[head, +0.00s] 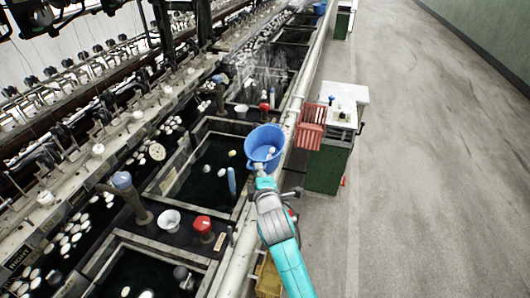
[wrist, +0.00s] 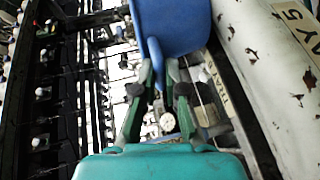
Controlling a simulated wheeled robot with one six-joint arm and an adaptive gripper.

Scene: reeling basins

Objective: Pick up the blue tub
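The blue tub (head: 264,141) is near the middle of the head view, over the right edge of a dark water basin and beside the long pale pipe. Its open mouth faces up toward the camera. My gripper (head: 262,178) is at the tub's near side. In the wrist view, the tub (wrist: 180,25) fills the top middle, and a strip of its wall runs down between the two fingertips of my gripper (wrist: 160,68). The fingers are closed on that wall. The tub's underside is hidden, so I cannot tell whether it rests on anything.
A green cabinet (head: 328,168) with a red crate (head: 311,127) stands right of the pipe (head: 236,262). A white bowl (head: 169,220) and a red-topped post (head: 202,225) stand between basins at left. The grey floor (head: 420,170) at right is clear.

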